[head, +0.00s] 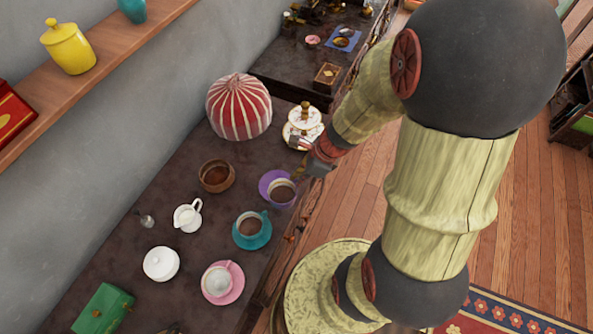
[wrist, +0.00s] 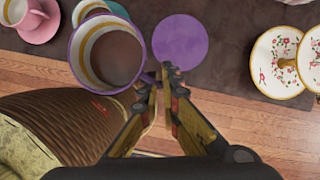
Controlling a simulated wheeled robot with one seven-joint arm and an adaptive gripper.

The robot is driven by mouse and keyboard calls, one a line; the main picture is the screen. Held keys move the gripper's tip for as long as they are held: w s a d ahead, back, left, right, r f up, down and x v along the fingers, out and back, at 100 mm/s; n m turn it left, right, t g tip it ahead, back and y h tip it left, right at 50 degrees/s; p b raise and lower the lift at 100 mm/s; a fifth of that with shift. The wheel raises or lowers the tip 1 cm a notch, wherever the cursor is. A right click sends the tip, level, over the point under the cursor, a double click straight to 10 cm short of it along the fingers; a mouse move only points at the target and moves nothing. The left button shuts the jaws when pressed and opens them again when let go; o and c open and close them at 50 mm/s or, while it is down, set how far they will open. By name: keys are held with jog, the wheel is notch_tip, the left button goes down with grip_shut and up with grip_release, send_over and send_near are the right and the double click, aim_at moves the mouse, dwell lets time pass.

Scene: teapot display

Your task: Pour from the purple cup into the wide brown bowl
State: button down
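The purple cup (head: 282,193) holds brown liquid and appears lifted off its purple saucer (head: 267,181), overlapping it in the head view. In the wrist view the cup (wrist: 118,58) is large and close, left of the bare saucer (wrist: 182,42). My gripper (wrist: 161,76) has its fingertips close together at the cup's right side, apparently on its handle; the exact grip is partly hidden. In the head view my gripper (head: 310,170) is just above and right of the cup. The wide brown bowl (head: 216,176) stands left of the cup and looks dark inside. It does not show in the wrist view.
A teal cup on a saucer (head: 252,230) and a pink cup on a saucer (head: 222,282) stand nearer. A white creamer (head: 187,216) and white lidded pot (head: 161,263) are to the left. A striped red cosy (head: 239,106) and tiered floral stand (head: 303,122) stand behind.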

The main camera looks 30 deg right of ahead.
jog(key=shift+s+a+r+p, duration=0.2)
jog(key=shift+s+r, duration=0.1)
jog(key=shift+s, duration=0.3)
jog(key=shift+s+a+r+p, duration=0.2)
jog(key=shift+s+r, duration=0.1)
jog(key=shift+s, duration=0.25)
